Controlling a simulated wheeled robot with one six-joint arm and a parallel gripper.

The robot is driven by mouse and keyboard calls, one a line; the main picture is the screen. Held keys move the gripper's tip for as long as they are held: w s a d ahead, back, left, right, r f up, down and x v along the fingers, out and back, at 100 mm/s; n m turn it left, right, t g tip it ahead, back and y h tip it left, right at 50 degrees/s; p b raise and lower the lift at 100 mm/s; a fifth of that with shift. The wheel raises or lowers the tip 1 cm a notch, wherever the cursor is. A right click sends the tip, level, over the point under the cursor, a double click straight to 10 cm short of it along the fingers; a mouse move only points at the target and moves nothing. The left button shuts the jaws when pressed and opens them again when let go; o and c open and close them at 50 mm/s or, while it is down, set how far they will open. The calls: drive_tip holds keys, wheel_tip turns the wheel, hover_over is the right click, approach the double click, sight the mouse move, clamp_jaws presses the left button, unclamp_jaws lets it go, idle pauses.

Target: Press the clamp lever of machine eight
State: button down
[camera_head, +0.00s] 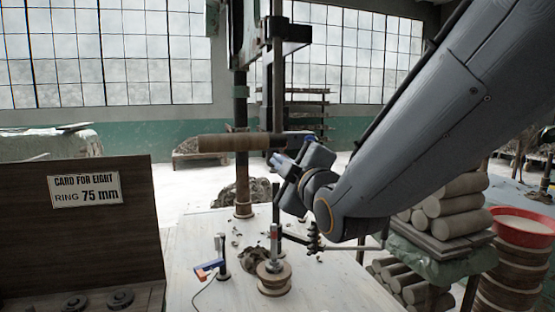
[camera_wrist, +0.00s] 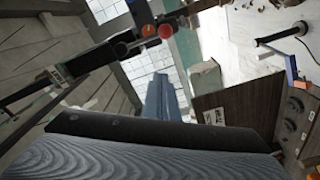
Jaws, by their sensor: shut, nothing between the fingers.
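A machine with a dark upright column (camera_head: 242,186) stands on a pale bench, and a brown roll-shaped bar (camera_head: 225,143) sticks out level from it. A card reading "CARD FOR EIGHT, RING 75 mm" (camera_head: 86,189) is on the dark panel at left. A small post with a blue and orange handle (camera_head: 208,270) stands on the bench; I cannot tell whether this is the clamp lever. My gripper (camera_head: 274,158) is shut and empty, up near the bar's right end. Its fingers (camera_wrist: 160,95) lie together in the wrist view. I cannot tell whether they touch anything.
A stack of round discs with an upright red-tipped rod (camera_head: 274,240) stands on the bench, with crumbs around it. Clay rolls (camera_head: 452,200) are piled at right beside a red basin (camera_head: 522,227). Dark knobs (camera_head: 121,299) sit below the card. The bench front (camera_head: 325,285) is clear.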

drive_tip(key=w+f+p, duration=0.1)
drive_tip(key=w+p, duration=0.3)
drive_tip(key=w, duration=0.7)
drive_tip(key=shift+a+f+p, duration=0.2)
drive_tip(key=shift+f+p, duration=0.15)
drive_tip(key=shift+p, duration=0.05)
